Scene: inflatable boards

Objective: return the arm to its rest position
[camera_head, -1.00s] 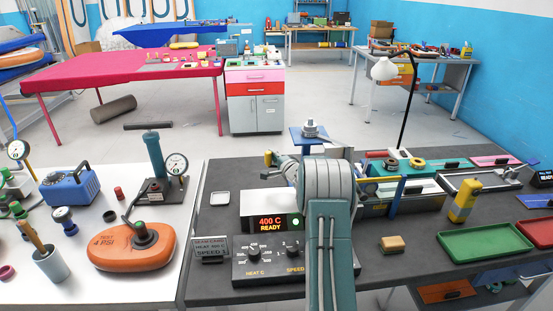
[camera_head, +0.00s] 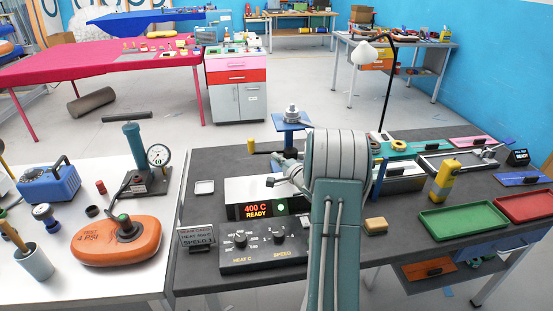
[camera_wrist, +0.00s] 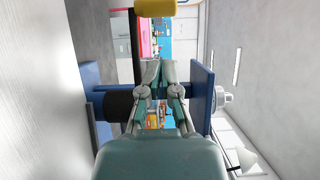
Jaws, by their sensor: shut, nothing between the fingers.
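A blue bench device with a black roller (camera_wrist: 122,106) and a blue plate (camera_wrist: 201,95) shows beyond the fingers, turned sideways in that view. I cannot tell the gap between it and the fingertips. The same device shows in the head view, with its blue top plate (camera_head: 291,122) left of my arm.
A control box (camera_head: 255,198) reading 400 C READY stands left of my arm. An orange inflatable (camera_head: 95,245) sits on the white table at left.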

